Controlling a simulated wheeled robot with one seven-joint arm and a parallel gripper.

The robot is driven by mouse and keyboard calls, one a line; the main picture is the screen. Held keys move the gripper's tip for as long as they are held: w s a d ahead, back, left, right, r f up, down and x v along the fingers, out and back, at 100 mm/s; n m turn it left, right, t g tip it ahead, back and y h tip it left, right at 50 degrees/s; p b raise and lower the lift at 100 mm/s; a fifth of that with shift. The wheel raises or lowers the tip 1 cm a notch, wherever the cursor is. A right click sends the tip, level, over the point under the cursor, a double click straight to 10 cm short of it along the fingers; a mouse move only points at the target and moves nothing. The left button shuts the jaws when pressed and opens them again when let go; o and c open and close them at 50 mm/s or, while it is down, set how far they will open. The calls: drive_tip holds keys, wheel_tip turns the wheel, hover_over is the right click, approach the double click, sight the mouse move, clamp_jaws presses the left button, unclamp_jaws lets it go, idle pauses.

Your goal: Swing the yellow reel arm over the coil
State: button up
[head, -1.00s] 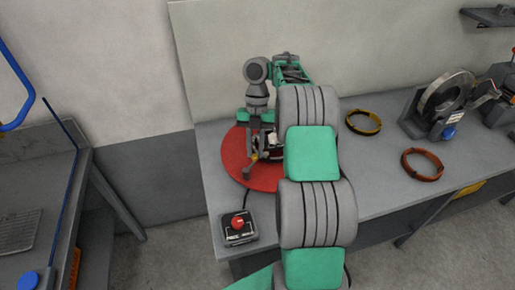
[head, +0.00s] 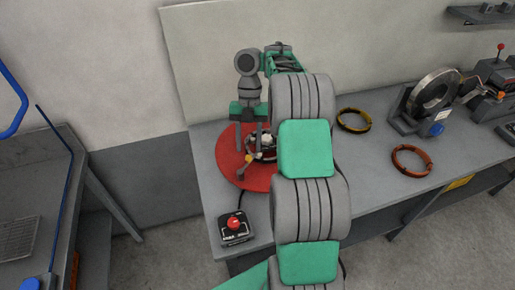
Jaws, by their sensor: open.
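A red round turntable (head: 229,163) lies on the left end of the bench. A dark coil (head: 263,155) sits on it, partly hidden by my arm; a pale part shows at its middle. A small yellow piece (head: 248,160) with a grey end, which looks like the reel arm, stands at the coil's left side. My gripper (head: 247,147) points down above the turntable, its fingers apart, near the yellow piece. I cannot tell whether a finger touches it.
A control box with a red button (head: 235,222) sits at the bench's front left. The bench between is clear.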

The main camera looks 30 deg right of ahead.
drive_tip(key=s+a+r, duration=0.3)
drive_tip(key=s+r, duration=0.5)
drive_tip(key=s, duration=0.5)
drive_tip(key=shift+r, duration=0.3)
drive_tip(key=shift+w+a, duration=0.1)
